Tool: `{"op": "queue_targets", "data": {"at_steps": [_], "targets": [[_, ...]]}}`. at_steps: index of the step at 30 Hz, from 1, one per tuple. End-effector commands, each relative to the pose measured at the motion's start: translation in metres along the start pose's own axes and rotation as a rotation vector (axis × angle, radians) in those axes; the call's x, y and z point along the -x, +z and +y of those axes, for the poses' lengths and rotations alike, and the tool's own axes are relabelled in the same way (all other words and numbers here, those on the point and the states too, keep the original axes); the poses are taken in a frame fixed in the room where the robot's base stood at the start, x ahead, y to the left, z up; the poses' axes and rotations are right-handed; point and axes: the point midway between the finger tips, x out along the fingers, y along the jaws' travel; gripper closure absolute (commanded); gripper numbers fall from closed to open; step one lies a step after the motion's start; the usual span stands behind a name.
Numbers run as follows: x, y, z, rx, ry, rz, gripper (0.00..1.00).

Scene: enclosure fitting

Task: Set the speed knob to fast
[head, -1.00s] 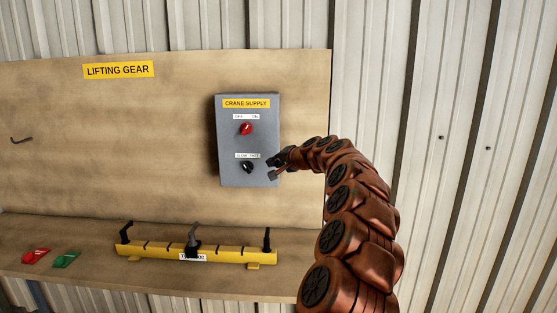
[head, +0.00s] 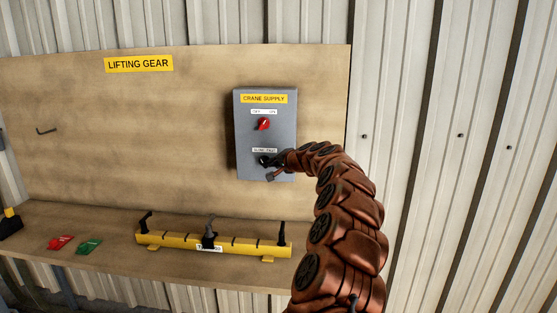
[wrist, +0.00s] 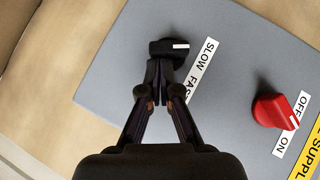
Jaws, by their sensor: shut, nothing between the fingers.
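The black speed knob (head: 262,160) sits low on the grey crane supply box (head: 244,138), under a SLOW FAST label (head: 265,150). In the wrist view the knob (wrist: 165,47) has a white mark that points toward the word SLOW. My gripper (wrist: 158,68) is shut and empty. Its fingertips are right at the knob's edge, overlapping it in the picture; I cannot tell whether they touch. In the head view my gripper (head: 272,168) comes in from the right and partly covers the knob. The end of FAST is hidden behind a finger in the wrist view.
A red OFF/ON knob (head: 264,124) sits above, also seen in the wrist view (wrist: 271,111). The board left of the box is mostly clear.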

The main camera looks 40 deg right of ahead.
Motion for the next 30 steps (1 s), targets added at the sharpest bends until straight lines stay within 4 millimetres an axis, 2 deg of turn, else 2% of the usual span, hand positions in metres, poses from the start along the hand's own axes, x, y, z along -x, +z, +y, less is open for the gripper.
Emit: {"op": "queue_targets", "data": {"at_steps": [13,30], "targets": [[-0.001,0.002,0.001,-0.003,-0.003,0.000,1.00],[-0.008,0.014,-0.002,-0.052,-0.062,-0.016,1.00]]}}
